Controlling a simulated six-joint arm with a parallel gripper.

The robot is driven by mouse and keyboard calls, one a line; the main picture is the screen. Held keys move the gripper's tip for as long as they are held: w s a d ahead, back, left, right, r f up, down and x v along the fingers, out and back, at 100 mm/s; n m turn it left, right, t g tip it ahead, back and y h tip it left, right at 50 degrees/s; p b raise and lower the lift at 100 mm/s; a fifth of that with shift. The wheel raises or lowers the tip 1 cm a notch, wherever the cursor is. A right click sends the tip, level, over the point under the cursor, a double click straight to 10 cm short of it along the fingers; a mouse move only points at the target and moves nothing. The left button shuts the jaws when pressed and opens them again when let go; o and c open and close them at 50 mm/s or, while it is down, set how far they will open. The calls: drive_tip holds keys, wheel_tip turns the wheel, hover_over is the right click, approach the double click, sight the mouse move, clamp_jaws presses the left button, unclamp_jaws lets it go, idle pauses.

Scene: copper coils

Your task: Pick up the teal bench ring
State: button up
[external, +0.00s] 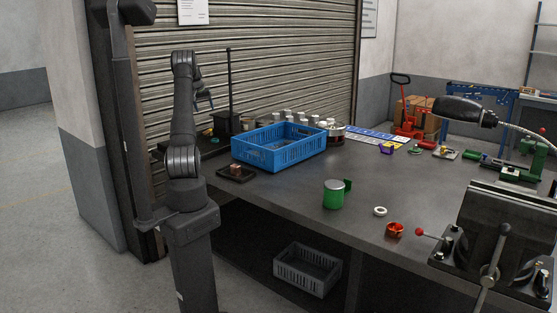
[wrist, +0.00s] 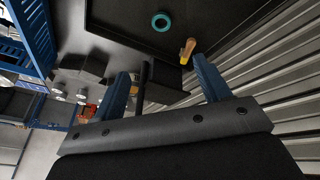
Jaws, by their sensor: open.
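The teal bench ring (wrist: 162,21) lies flat on a dark surface near the top of the wrist view. In the external view a small teal spot (external: 208,132) shows at the back left of the bench, below my gripper; it is too small to make out well. My gripper (wrist: 163,86) shows two blue fingers set wide apart with nothing held between them. The ring is apart from the fingers, beyond their tips in the picture. In the external view my gripper (external: 205,98) hangs above the bench's left end.
A small wooden-handled item with a yellow part (wrist: 187,50) lies near the ring. A black stand with a tall post (external: 229,110) rises beside my gripper. A blue crate (external: 279,155) and a small dark tray (external: 236,180) are to the right. The ribbed shutter (external: 270,60) is close behind.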

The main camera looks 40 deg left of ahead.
drive_tip(key=w+a+f+m, duration=0.1)
drive_tip(key=w+f+m, duration=0.1)
drive_tip(key=f, duration=0.5)
drive_tip(key=w+a+f+m, duration=0.1)
drive_tip(key=w+f+m, duration=0.1)
drive_tip(key=f, duration=0.5)
drive_tip(key=w+a+f+m, duration=0.1)
drive_tip(key=w+f, duration=0.2)
drive_tip(key=f, duration=0.4)
drive_tip(key=shift+w+a+m, duration=0.2)
drive_tip(key=shift+w+m, duration=0.15)
drive_tip(key=shift+m, duration=0.05)
drive_tip(key=shift+r, duration=0.1)
drive_tip(key=c, duration=1.1)
drive_tip(key=shift+r, duration=0.1)
